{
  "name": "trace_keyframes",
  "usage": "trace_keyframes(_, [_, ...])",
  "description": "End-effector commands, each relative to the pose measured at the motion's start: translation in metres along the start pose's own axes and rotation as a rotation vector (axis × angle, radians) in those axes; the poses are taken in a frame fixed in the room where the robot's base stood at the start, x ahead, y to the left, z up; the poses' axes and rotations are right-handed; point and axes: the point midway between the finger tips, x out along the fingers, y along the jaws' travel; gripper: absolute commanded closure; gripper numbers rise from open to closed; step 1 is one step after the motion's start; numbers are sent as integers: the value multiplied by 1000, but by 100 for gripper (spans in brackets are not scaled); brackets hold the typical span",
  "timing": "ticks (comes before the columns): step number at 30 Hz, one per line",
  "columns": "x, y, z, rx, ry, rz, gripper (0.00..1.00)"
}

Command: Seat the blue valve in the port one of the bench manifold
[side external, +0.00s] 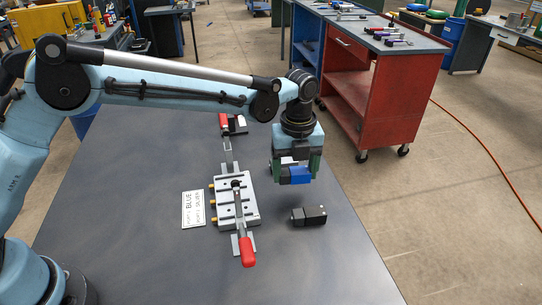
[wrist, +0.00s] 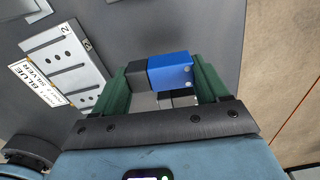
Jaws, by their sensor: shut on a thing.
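The blue valve (side external: 298,175) has a blue body and a dark grey end; it also shows in the wrist view (wrist: 170,72). My gripper (side external: 296,170) is shut on it, with the green fingers on both sides in the wrist view (wrist: 160,78). The valve is held above the table, to the right of the bench manifold and apart from it. The manifold (side external: 222,200) is a light grey block with slots, holes and brass fittings on its left side. In the wrist view the manifold (wrist: 62,68) lies at upper left, partly hidden by a finger. I cannot make out port one clearly.
A dark valve (side external: 309,215) lies on the table below and right of my gripper. Red-handled clamps (side external: 246,250) stand at the manifold's front and back (side external: 224,122). A card (side external: 193,209) naming blue and silver lies left of the manifold. The front table (side external: 150,270) is clear.

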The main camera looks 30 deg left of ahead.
Motion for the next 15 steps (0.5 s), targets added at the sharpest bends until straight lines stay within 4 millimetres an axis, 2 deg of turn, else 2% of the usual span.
trace_keyframes(1, [-7, 0, -14, 7, 1, 0, 60])
trace_keyframes(6, [-30, 3, -53, 7, 1, 0, 60])
trace_keyframes(12, [-52, 5, -90, 5, 1, 0, 60])
trace_keyframes(15, [-60, 6, -103, 3, 1, 0, 60])
